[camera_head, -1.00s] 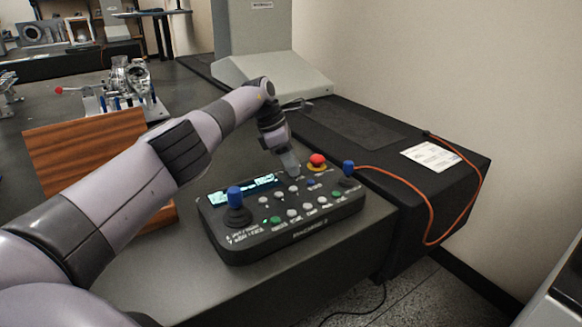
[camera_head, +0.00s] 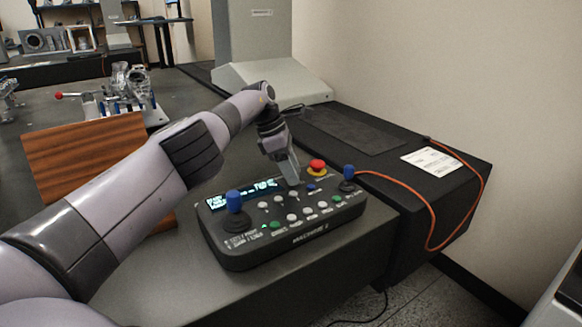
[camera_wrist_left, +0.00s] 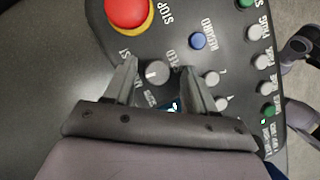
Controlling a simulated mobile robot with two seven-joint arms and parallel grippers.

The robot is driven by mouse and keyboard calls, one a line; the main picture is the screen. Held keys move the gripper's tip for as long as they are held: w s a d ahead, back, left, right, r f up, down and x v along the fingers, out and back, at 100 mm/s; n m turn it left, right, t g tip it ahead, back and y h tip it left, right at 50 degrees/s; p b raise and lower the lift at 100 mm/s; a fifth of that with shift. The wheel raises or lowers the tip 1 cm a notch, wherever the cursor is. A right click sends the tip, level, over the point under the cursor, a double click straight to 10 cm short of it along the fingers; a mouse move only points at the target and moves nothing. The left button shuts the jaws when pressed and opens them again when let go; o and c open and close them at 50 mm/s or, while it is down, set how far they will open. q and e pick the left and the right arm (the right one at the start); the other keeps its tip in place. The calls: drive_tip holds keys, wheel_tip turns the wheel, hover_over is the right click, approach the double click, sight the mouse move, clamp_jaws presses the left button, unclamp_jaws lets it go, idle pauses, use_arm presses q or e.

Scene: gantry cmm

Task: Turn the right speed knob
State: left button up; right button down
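The control box (camera_head: 285,250) is a black pendant lying on the grey table. Its speed knob (camera_wrist_left: 157,72), a small round grey knob with a white mark, shows in the left wrist view beside the printed word SPEED. My left gripper (camera_wrist_left: 160,75) is open, with one finger on either side of this knob; the left finger is the nearer one. I cannot tell if either finger touches it. My right gripper is not in view.
A red stop button (camera_head: 317,166) stands close to the fingers. Blue-topped joysticks (camera_head: 234,199) (camera_head: 348,172) rise at the box's two ends. An orange cable (camera_head: 420,190) runs off right.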

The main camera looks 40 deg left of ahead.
use_arm(q)
drive_tip(key=shift+w+r, duration=0.1)
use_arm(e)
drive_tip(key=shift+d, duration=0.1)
use_arm(q)
drive_tip(key=shift+p+v, duration=0.6)
drive_tip(key=shift+v, duration=0.6)
drive_tip(key=v, duration=0.3)
drive_tip(key=shift+a+r+p, duration=0.15)
drive_tip(key=shift+r+p, duration=0.2)
drive_tip(key=shift+p, duration=0.05)
drive_tip(key=shift+s+a+r, duration=0.2)
drive_tip(key=shift+s+r, duration=0.05)
drive_tip(key=shift+r, duration=0.15)
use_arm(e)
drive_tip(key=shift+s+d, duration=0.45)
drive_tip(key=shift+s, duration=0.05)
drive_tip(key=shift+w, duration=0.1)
